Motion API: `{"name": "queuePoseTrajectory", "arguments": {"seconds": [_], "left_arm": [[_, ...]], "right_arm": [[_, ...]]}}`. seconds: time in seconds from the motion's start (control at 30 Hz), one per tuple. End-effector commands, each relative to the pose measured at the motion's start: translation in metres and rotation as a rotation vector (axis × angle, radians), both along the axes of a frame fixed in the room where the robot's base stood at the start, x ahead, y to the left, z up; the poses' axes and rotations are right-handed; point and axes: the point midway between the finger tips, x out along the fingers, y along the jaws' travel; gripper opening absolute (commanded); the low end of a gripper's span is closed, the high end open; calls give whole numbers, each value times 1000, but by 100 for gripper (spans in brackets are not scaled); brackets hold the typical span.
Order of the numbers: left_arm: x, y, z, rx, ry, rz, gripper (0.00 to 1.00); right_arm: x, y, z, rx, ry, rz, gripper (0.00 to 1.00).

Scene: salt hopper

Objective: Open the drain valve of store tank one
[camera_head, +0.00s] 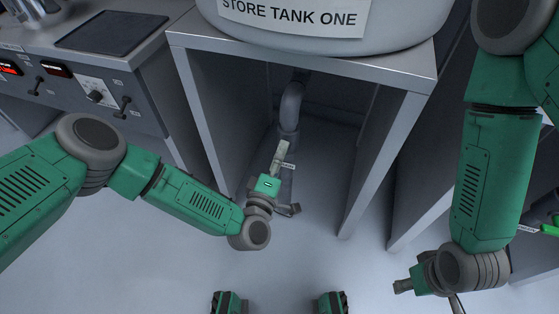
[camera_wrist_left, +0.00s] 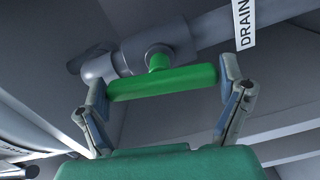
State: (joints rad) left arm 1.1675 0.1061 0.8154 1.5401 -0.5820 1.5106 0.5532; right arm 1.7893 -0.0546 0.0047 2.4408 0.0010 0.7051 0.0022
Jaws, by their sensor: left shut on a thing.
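The store tank one (camera_head: 330,35) stands on a grey stand. A pipe (camera_head: 291,105) bends down under it. In the left wrist view the drain pipe (camera_wrist_left: 215,28) carries a DRAIN label (camera_wrist_left: 243,22) and a valve with a green bar handle (camera_wrist_left: 165,82). The handle lies roughly along the pipe. My left gripper (camera_head: 286,183) is under the stand and has one finger at each end of the handle, shut on it; its fingers also show in the left wrist view (camera_wrist_left: 168,88). The handle is hidden in the head view. My right gripper (camera_head: 430,297) is low at the right, fingers apart and empty.
The stand's legs (camera_head: 365,165) flank the opening around the pipe. A control panel (camera_head: 95,95) with knobs and switches is at the upper left. Another green handle (camera_head: 549,230) shows at the right edge. The floor (camera_head: 310,255) in front is clear.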

Motion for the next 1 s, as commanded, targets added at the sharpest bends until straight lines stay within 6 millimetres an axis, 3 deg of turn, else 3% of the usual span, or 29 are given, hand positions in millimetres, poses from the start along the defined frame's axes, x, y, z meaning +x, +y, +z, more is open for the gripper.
{"name": "queuePoseTrajectory", "arguments": {"seconds": [0.4, 0.93, 0.97, 1.0], "left_arm": [[3, 4, -3, -167, 57, 8, 60], [3, 5, -3, -189, 66, 11, 60], [3, 5, -3, -189, 66, 11, 92], [3, 5, -3, -188, 66, 10, 100]], "right_arm": [[0, 0, -10, 0, 0, 0, 40], [0, 0, -11, 0, 0, 0, 40], [0, 0, -11, 0, 0, 0, 40], [0, 0, -11, 0, 0, 0, 40]]}}
